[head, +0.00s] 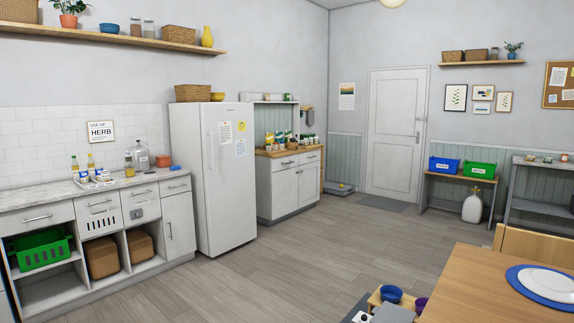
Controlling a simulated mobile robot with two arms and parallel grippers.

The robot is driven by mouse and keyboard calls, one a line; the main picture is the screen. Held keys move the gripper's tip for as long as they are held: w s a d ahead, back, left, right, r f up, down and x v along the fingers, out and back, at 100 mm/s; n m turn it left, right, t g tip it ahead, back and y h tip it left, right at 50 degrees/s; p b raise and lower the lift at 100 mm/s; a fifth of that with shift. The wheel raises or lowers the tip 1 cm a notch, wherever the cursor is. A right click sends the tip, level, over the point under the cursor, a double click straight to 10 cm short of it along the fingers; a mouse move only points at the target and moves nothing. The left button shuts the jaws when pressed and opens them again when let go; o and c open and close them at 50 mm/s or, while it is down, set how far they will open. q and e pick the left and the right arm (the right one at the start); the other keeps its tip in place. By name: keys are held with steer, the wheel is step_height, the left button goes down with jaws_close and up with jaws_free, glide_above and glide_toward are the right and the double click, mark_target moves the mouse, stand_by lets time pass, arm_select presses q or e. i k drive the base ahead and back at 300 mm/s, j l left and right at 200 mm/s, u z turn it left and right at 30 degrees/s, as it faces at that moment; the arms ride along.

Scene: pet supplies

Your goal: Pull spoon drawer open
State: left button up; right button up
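The left counter has a row of closed drawers under its top: one at the left (38,217), one in the middle (99,202) and one at the right (177,187). The far cabinet beyond the fridge has two more closed drawers, a left one (284,163) and a right one (312,156). All have bar handles. No readable label tells me which is the spoon drawer. Neither of my grippers is in view.
A white fridge (212,190) stands between the two cabinets. The wooden floor (270,270) before them is clear. A wooden table (470,290) is at the lower right, with a low wooden stand holding a blue bowl (391,293) beside it. A bench (450,178) carries bins.

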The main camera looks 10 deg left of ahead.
mark_target(280, 163)
steer(key=i+j+u, duration=0.2)
steer(key=j, duration=0.2)
steer(key=i+j+u, duration=0.15)
steer(key=j, duration=0.3)
steer(key=i+j+u, duration=0.2)
steer(key=j, duration=0.2)
steer(key=i+j+u, duration=0.9)
steer(key=i+u, duration=0.3)
steer(key=i+z, duration=0.15)
steer(key=i, duration=0.25)
steer(key=i+j+z, duration=0.2)
steer(key=i, duration=0.2)
steer(key=i+l+z, duration=0.15)
steer(key=i+z, duration=0.15)
steer(key=z, duration=0.2)
steer(key=i+z, duration=0.65)
steer(key=z, duration=0.3)
steer(key=i+l+z, duration=0.1)
steer(key=i+z, duration=0.2)
steer(key=i, duration=0.25)
steer(key=i+z, duration=0.35)
steer(key=i, duration=0.25)
steer(key=i+j+u, duration=0.15)
steer(key=i+u, duration=0.15)
steer(key=i, duration=0.85)
steer(key=i+l+u, duration=0.15)
steer(key=i+u, duration=0.15)
steer(key=i, duration=0.85)
